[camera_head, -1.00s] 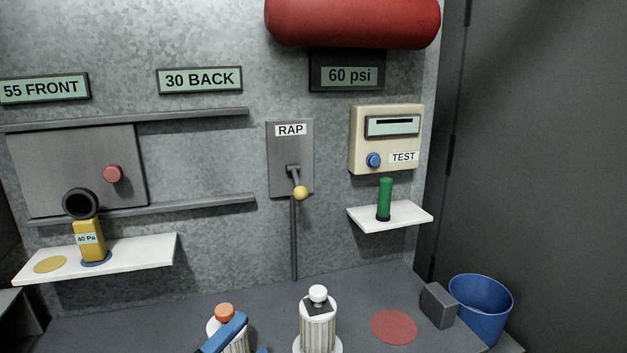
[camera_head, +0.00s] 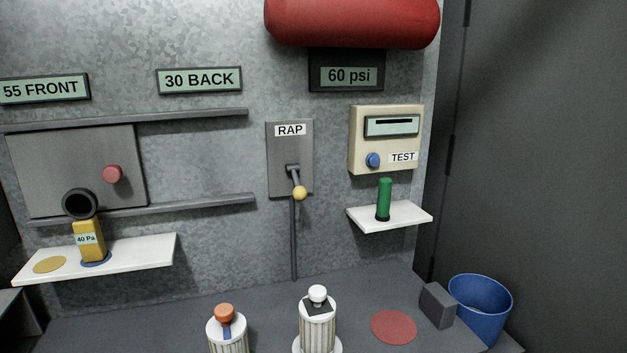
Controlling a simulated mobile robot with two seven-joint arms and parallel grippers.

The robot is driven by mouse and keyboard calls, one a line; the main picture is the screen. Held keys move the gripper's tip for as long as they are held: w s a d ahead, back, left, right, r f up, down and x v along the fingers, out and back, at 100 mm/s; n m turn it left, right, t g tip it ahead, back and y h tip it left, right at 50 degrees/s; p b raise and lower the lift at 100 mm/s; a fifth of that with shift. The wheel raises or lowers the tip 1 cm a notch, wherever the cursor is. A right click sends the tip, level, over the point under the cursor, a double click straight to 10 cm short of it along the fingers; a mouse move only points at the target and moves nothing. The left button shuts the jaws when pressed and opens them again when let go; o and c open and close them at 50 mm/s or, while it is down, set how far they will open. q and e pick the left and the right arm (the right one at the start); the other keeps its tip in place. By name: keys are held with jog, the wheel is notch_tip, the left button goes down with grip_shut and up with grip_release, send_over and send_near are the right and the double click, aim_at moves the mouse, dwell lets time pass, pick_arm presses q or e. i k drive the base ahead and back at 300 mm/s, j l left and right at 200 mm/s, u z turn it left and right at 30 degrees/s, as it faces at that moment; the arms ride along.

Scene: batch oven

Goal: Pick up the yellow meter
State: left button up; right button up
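The yellow meter (camera_head: 91,241) is a small upright block with a pale display reading "40 Pa". It stands at the left on a white shelf (camera_head: 140,253), over a blue disc (camera_head: 98,262) that shows at its foot. A dark round port (camera_head: 80,204) sits just above the meter, close to its top; I cannot tell whether they touch. Neither of my grippers is in view, and nothing of mine is seen near the meter.
A flat yellow disc (camera_head: 50,264) lies bare on the shelf, left of the meter. A grey panel with a red knob (camera_head: 112,173) is behind. A blue bin (camera_head: 480,310) is at right.

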aim_at(80, 204)
jog(key=j+u, duration=0.1)
jog(key=u, duration=0.25)
jog(key=j+u, duration=0.1)
jog(key=u, duration=0.25)
jog(key=j+u, duration=0.1)
jog(key=u, duration=0.3)
jog(key=k, duration=0.05)
